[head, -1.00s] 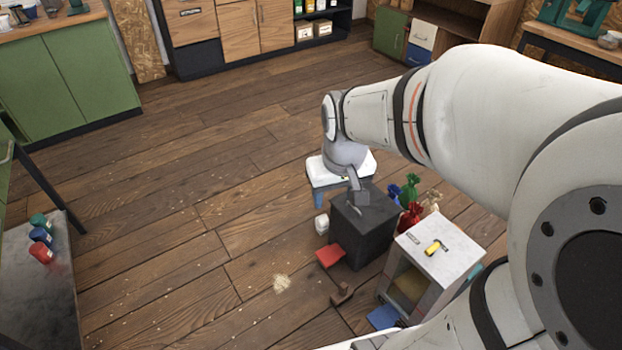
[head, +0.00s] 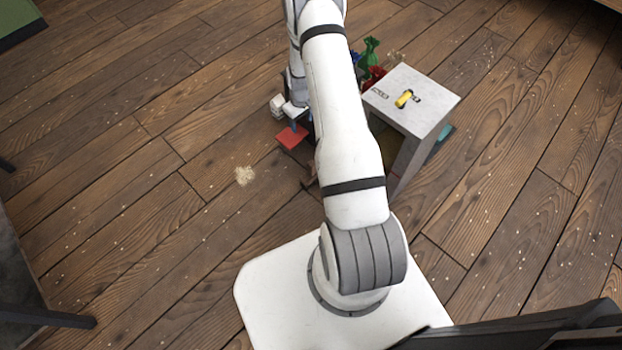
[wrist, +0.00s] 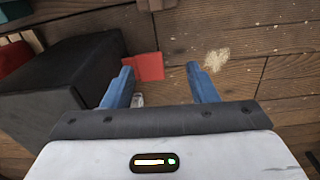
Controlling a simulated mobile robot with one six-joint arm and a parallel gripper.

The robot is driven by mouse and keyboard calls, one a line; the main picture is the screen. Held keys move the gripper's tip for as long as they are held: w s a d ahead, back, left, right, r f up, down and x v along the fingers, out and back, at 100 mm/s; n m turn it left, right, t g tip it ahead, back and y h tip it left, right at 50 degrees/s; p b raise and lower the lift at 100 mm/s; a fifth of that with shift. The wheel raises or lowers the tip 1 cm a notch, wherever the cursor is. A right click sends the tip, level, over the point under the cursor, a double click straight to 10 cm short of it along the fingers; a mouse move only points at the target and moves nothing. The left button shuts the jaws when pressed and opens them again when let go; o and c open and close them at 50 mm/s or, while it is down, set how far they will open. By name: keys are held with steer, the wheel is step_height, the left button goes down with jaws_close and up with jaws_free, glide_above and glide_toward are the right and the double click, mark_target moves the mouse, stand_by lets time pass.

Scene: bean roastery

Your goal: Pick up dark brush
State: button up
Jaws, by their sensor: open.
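The dark brush (head: 308,176) lies on the wooden floor in the head view, near the red pad (head: 291,137) and partly hidden behind my arm. In the wrist view a brown piece that looks like the brush (wrist: 157,4) is cut off at the top edge, beyond the red pad. My gripper (wrist: 161,84) has its two blue fingers apart, with nothing held between them. It hangs close to the red pad, on the side away from the brush. In the head view my arm hides most of it.
A black box (wrist: 60,90) stands close on the left in the wrist view. A white object (head: 278,105) stands near my gripper. A grey-topped cabinet (head: 425,95) is right of my arm, with coloured bags (head: 371,58) behind. Open floor with a pale pile (head: 244,175) lies left.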

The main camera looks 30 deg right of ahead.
mark_target(312, 163)
steer(key=shift+n, duration=0.4)
steer(key=s+f+b, duration=0.1)
steer(key=f, duration=0.6)
steer(key=s+d+f+b, duration=0.1)
steer(key=f, duration=0.6)
steer(key=s+d+f+b, duration=0.1)
steer(key=f+b, duration=0.1)
steer(key=f, duration=0.5)
steer(key=shift+s, duration=0.2)
step_height(312, 163, down, 6)
steer(key=shift+d+b, duration=0.15)
steer(key=shift+b, duration=1.1)
steer(key=shift+c, duration=0.2)
jaws_close()
